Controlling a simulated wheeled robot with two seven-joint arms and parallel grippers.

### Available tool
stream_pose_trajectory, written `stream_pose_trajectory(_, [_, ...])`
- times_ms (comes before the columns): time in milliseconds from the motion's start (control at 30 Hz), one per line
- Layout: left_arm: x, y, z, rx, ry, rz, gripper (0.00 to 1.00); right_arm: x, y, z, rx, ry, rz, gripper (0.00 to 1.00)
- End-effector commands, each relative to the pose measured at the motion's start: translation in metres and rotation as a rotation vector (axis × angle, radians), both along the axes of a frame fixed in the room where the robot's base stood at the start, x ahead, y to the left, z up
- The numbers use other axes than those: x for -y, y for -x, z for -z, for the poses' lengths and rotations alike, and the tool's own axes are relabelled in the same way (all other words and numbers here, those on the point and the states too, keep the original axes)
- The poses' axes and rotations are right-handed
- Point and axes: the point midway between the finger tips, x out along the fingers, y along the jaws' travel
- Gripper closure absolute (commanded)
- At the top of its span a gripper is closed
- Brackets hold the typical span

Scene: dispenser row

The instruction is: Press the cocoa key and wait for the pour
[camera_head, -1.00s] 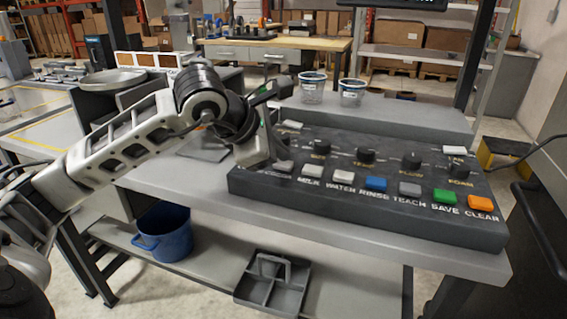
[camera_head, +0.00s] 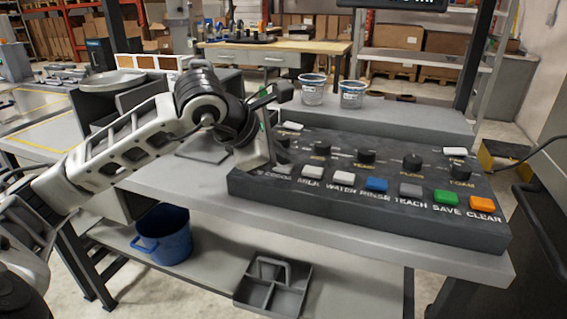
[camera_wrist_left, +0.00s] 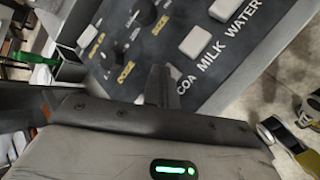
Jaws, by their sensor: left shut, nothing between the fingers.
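The dark control panel (camera_head: 330,220) lies on the grey bench with a front row of keys lettered below. The cocoa key (camera_head: 284,169) is the leftmost of that row and shows only partly beside my fingers. My left gripper (camera_head: 272,163) is shut and empty, its fingertips at the cocoa key. I cannot tell if they touch or push it. In the left wrist view the shut fingers (camera_wrist_left: 158,88) cover the key, and only "COA" of its label shows beside the milk key (camera_wrist_left: 195,41). My right gripper is not in view.
Two clear labelled cups (camera_head: 312,88) (camera_head: 352,94) stand on the raised shelf behind the panel. The water key (camera_head: 342,178), blue rinse key (camera_head: 377,184) and several other keys sit to the right. A blue bucket (camera_head: 165,236) and a grey caddy (camera_head: 272,288) are below.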

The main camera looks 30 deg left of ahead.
Motion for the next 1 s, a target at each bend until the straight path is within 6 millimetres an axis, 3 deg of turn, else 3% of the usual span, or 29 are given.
stream_pose_trajectory(300, [0.0,0.0,-0.016,-0.001,0.0,0.0,1.0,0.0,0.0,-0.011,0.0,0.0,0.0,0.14])
stream_pose_trajectory(733, [0.0,0.0,-0.02,-0.001,-0.001,-0.001,1.0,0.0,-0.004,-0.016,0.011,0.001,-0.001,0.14])
stream_pose_trajectory(1000, [0.0,0.0,-0.046,0.001,0.0,-0.001,1.0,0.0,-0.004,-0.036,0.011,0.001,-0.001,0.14])
